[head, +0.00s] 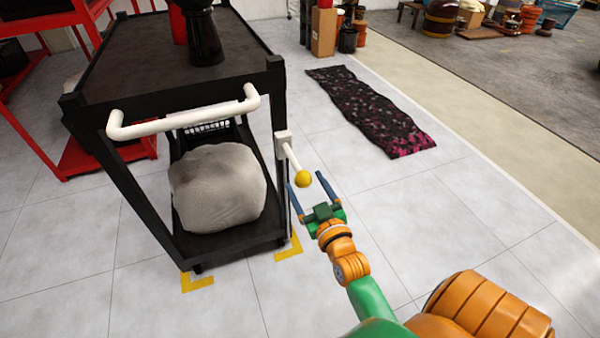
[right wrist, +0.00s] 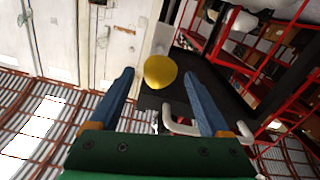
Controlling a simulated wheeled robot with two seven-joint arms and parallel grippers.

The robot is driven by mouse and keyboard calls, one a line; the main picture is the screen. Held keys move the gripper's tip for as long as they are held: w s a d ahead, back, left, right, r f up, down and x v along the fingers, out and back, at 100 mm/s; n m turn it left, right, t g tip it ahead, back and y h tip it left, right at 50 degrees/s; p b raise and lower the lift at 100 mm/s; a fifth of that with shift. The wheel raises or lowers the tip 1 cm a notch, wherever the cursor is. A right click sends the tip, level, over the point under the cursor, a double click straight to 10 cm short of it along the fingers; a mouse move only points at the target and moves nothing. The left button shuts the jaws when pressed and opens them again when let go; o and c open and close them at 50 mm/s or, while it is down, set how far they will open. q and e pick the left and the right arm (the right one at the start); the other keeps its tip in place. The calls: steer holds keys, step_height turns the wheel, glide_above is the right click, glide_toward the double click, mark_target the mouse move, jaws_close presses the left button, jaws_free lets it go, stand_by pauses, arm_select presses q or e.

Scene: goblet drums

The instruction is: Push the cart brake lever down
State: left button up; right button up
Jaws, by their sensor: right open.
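The black cart (head: 170,60) stands at the left of the head view, with a white push handle (head: 185,117) on its near side. The brake lever (head: 292,158) is a white rod from a white block on the cart's right post, ending in a yellow ball (head: 303,179). The rod slants down toward me. My right gripper (head: 307,183) is open, its two blue fingers on either side of the ball in the head view. In the right wrist view the ball (right wrist: 160,72) shows between and beyond the fingertips; I cannot tell whether they touch it. My left gripper is not in view.
Yellow corner marks (head: 289,249) are on the floor by the cart. A patterned rug (head: 370,108) lies to the right. Red shelving (head: 85,165) is at the left.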

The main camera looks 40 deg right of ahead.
mark_target(299, 169)
steer(key=x, duration=0.5)
steer(key=shift+w+b, duration=0.15)
steer(key=shift+b, duration=0.25)
jaws_close()
steer(key=shift+f, duration=0.1)
